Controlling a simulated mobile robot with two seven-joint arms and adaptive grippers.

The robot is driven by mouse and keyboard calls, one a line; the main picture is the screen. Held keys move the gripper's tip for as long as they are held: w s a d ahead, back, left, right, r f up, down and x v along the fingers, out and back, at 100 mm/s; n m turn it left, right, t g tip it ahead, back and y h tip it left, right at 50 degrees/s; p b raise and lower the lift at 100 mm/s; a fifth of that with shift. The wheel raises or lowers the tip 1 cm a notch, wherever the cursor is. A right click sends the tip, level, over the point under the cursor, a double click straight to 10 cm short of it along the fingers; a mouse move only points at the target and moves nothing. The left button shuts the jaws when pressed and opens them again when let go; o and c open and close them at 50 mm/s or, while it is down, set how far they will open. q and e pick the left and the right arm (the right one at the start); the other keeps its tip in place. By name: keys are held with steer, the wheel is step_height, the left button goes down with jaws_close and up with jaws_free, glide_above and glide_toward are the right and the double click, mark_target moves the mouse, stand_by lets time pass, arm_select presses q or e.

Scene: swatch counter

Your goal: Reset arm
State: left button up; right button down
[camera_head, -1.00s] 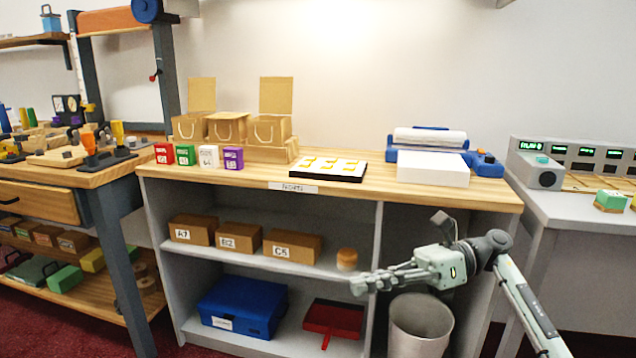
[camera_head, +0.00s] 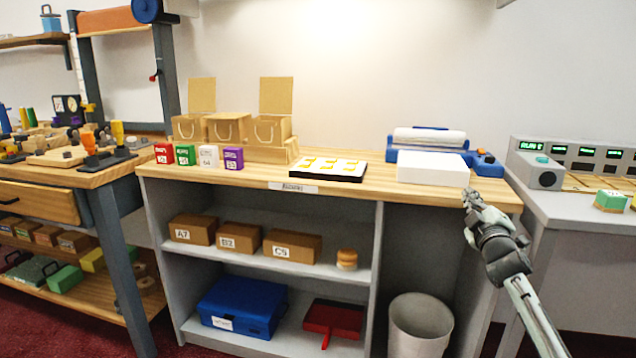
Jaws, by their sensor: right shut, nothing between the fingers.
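My right gripper (camera_head: 469,197) is in front of the right end of the wooden counter (camera_head: 385,184), close to its front edge in the picture. Its arm comes in from the lower right. The gripper is shut and empty, and it points up and away. It is apart from the white block (camera_head: 432,168) on the counter. My left gripper does not show.
Small coloured boxes (camera_head: 186,156), kraft boxes (camera_head: 228,127), a tray with yellow pieces (camera_head: 328,169) and a blue roll device (camera_head: 487,165) stand on the counter. Labelled boxes (camera_head: 240,238) sit on the shelf. A grey bin (camera_head: 420,327) stands below right.

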steer(key=s+d+f+m+g+h, duration=0.1)
steer(key=s+f+m+g, duration=0.25)
steer(key=f, duration=0.35)
steer(key=s+d+f+m+g, duration=0.2)
steer(key=f+m+g, duration=0.15)
steer(key=f, duration=0.35)
steer(key=s+d+f+m+g+h, duration=0.1)
steer(key=s+f+m+g, duration=0.2)
steer(key=f+g, duration=0.35)
steer(key=s+a+f+n+y, duration=0.1)
steer(key=s+a+f, duration=0.3)
steer(key=s+f, duration=0.6)
steer(key=s+a+f+y, duration=0.1)
steer(key=s+a+f, duration=0.3)
steer(key=s+f, duration=0.6)
steer(key=s+a+f+g, duration=0.1)
steer(key=s+a+f, duration=0.1)
steer(key=s, duration=0.8)
steer(key=s+a+f+g+y, duration=0.1)
steer(key=s+f, duration=0.4)
steer(key=s, duration=0.6)
steer(key=shift+s+a+g, duration=0.25)
steer(key=shift+a+g, duration=0.4)
steer(key=shift+a, duration=0.6)
